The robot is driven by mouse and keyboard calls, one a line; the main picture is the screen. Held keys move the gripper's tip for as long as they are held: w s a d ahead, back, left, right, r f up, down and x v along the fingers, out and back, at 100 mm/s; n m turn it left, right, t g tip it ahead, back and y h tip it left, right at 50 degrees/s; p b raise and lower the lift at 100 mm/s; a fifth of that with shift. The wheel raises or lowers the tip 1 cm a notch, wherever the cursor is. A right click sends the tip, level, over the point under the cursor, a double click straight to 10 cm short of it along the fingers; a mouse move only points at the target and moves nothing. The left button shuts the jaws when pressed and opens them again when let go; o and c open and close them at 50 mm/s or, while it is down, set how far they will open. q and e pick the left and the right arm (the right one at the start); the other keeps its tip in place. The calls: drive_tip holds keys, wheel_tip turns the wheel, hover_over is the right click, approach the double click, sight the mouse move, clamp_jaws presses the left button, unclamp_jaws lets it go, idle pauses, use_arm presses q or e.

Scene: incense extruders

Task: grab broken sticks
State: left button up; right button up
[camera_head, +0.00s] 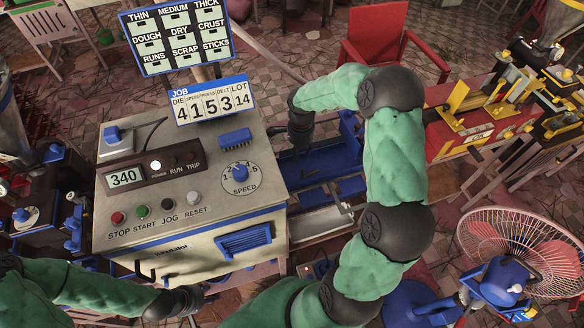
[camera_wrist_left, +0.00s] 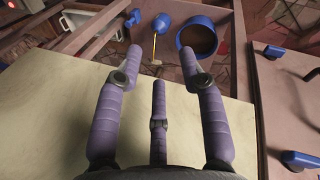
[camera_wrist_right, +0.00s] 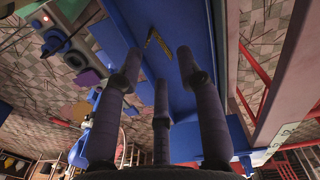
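The broken sticks (camera_wrist_right: 157,42) show in the right wrist view as short brown pieces at an angle on a blue tray-like surface (camera_wrist_right: 130,18). My right gripper (camera_wrist_right: 158,68) has its three fingers spread and empty, with the fingertips just short of the sticks in the picture; whether they touch cannot be told. In the head view my right gripper (camera_head: 300,132) hangs beside the control box, by the blue tray (camera_head: 318,160). My left gripper (camera_wrist_left: 163,62) is open and empty over a cream panel. In the head view it (camera_head: 205,291) is low, by the control box's front.
The control box (camera_head: 190,200) with buttons and dial stands left of the tray. Its job board (camera_head: 212,100) rises behind. A fan (camera_head: 520,250) stands at lower right, a red machine (camera_head: 470,130) at right. A blue cup (camera_wrist_left: 198,38) shows ahead of my left gripper.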

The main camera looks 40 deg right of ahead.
sight(303, 178)
drive_tip(key=f, duration=0.1)
drive_tip(key=s+f+b, duration=0.1)
drive_tip(key=f, duration=0.1)
drive_tip(key=s+f, duration=0.1)
drive_tip(key=shift+d+f, duration=0.15)
drive_tip(key=shift+d, duration=0.1)
drive_tip(key=shift+a+f+b, duration=0.2)
drive_tip(key=shift+f+b, duration=1)
drive_tip(key=shift+f, duration=1.5)
use_arm(q)
drive_tip(key=s+f, duration=0.2)
drive_tip(key=f, duration=0.1)
drive_tip(key=shift+s+d, duration=0.1)
drive_tip(key=shift+d, duration=0.2)
use_arm(e)
clamp_jaws()
